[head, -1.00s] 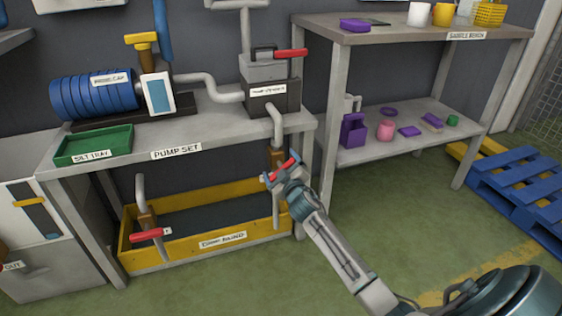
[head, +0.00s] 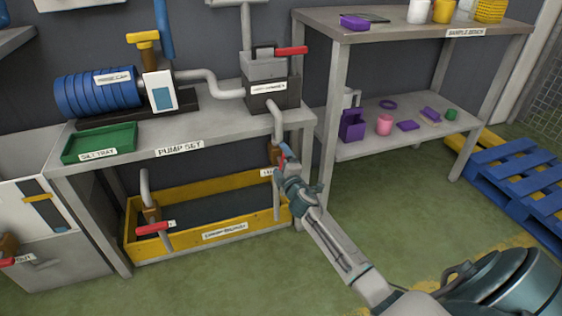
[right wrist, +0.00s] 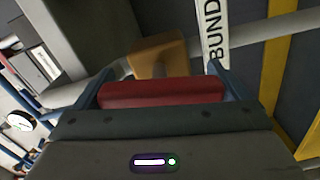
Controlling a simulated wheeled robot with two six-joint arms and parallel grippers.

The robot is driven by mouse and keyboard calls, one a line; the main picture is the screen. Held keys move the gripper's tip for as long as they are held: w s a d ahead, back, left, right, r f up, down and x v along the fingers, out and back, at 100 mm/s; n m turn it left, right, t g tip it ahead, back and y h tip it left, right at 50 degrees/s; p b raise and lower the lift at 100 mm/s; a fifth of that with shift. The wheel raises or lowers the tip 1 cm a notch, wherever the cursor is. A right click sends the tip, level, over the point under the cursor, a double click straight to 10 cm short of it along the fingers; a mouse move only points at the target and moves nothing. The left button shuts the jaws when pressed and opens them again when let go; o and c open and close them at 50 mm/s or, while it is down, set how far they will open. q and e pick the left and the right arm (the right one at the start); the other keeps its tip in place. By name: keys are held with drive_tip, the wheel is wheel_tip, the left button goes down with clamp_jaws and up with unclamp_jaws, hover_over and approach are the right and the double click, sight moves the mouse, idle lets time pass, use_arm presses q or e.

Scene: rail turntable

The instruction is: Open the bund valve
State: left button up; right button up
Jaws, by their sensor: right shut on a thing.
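The bund valve's brown body (head: 276,155) sits on the grey pipe at the right front of the pump bench. It also shows in the right wrist view as an orange-brown block (right wrist: 157,55) beside a white label reading BUND (right wrist: 214,35). My right gripper (head: 284,158) is at this valve. In the right wrist view its blue fingers are on either side of the red handle (right wrist: 160,93), shut on it. In the head view the gripper mostly hides the handle. My left gripper is in no view.
A yellow-walled bund (head: 190,240) lies under the pump bench (head: 215,125), with another red-handled valve (head: 154,228) at its left. A green tray (head: 98,143) is on the bench. A shelf bench (head: 390,135) stands to the right, a blue pallet (head: 525,185) beyond it.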

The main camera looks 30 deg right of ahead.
idle(0.5)
drive_tip(key=o, duration=0.6)
drive_tip(key=shift+s+a, duration=0.1)
drive_tip(key=shift+s, duration=0.15)
drive_tip(key=v, duration=1)
drive_tip(key=shift+s+a, duration=0.1)
drive_tip(key=shift+s, duration=0.05)
